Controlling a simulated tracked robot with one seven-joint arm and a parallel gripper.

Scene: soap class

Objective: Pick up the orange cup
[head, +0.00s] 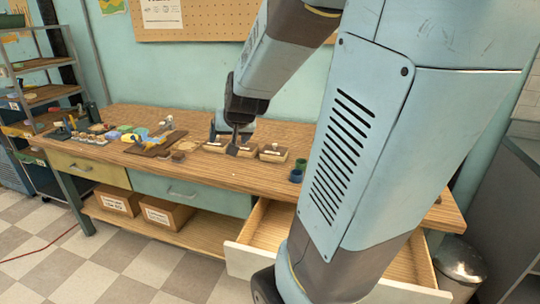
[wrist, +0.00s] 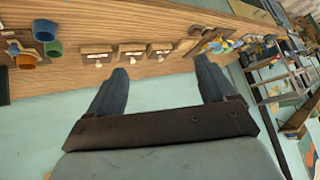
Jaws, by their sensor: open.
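The orange cup (wrist: 26,61) shows in the wrist view at the far left, beside a green cup (wrist: 54,48) and a blue cup (wrist: 44,30). In the head view I cannot make out the orange cup; my arm covers part of the bench there. My gripper (wrist: 160,65) is open, its two dark fingers spread with nothing between them. In the head view my gripper (head: 232,140) is over the middle of the workbench, left of the blue cup (head: 296,175) and green cup (head: 301,163). It is apart from the cups.
Tools and clutter fill the bench's left end. A drawer (head: 262,228) stands open at the front right. A metal bin (head: 460,265) is at the lower right.

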